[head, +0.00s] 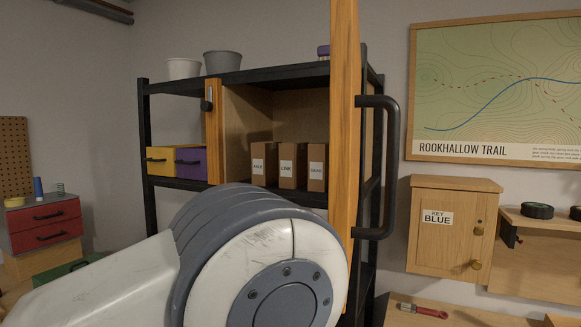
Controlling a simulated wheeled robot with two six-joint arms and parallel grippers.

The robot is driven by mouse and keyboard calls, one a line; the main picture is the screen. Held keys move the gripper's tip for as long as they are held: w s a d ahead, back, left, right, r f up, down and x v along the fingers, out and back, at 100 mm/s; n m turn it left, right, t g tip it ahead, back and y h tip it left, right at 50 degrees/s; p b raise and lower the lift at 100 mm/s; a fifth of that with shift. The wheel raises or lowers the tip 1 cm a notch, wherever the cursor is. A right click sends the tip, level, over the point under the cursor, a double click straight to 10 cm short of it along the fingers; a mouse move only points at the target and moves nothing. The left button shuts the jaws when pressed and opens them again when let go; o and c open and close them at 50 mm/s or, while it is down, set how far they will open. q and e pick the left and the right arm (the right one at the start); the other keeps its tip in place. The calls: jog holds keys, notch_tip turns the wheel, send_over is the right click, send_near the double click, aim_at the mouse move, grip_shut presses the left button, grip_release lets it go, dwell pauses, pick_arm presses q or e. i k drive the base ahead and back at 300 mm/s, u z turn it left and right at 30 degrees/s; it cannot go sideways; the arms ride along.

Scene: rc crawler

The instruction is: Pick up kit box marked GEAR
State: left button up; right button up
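The kit box marked GEAR (317,176) is a brown upright box with a white label. It stands on the right of a row of three in an open wooden compartment (248,125) of the black shelf unit. The box marked LINK (287,178) stands in the middle, and a box whose label seems to read AXLE (259,175) is on the left. One of my arm's large white and grey joints fills the lower middle of the view, in front of the lower shelf. Neither of my grippers shows.
A wooden door (343,110) with a black handle (388,165) stands open, nearly edge-on, just right of the GEAR box. Yellow (172,160) and purple (192,163) bins sit left of the compartment. A KEY BLUE cabinet (450,240) hangs at right.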

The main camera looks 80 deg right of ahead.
aim_at(318, 154)
jog(key=z, duration=0.05)
jog(key=i, duration=2.3)
jog(key=z, duration=2.6)
